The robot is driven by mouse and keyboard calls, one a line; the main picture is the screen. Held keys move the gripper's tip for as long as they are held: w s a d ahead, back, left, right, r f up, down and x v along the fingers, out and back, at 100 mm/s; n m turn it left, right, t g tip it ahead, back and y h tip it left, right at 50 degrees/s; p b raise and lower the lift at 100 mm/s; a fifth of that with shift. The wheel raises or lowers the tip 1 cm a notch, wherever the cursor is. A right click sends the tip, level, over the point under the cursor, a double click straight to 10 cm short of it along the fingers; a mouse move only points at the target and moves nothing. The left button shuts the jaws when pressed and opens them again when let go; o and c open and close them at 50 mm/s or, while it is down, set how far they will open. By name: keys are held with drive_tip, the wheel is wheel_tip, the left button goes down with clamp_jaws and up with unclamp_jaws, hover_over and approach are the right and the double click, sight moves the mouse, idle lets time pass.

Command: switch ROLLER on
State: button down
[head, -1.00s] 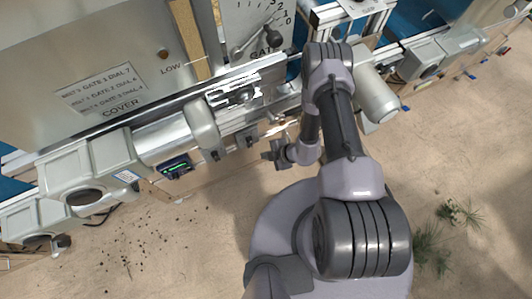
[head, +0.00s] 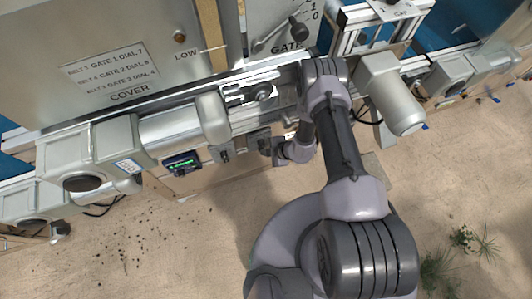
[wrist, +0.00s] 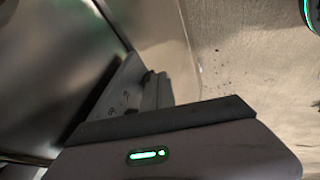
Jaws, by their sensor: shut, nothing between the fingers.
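My gripper (head: 272,149) shows small in the head view, at the front of the machine. It is shut and empty, close beside a small grey switch box (head: 258,138). I cannot tell whether they touch. A second grey switch box (head: 224,153) is to its left. No ROLLER label is readable on either, and their switch positions are too small to tell.
A small green-lit display (head: 183,163) is left of the boxes. The cover (head: 110,60) and gate panel (head: 285,25) rise behind. A grey motor housing (head: 392,92) is right of my arm. The floor in front is open, with scattered dark bits at the left.

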drive_tip(key=shift+w, duration=0.2)
drive_tip(key=shift+r+p, duration=0.45)
drive_tip(key=shift+r, duration=0.3)
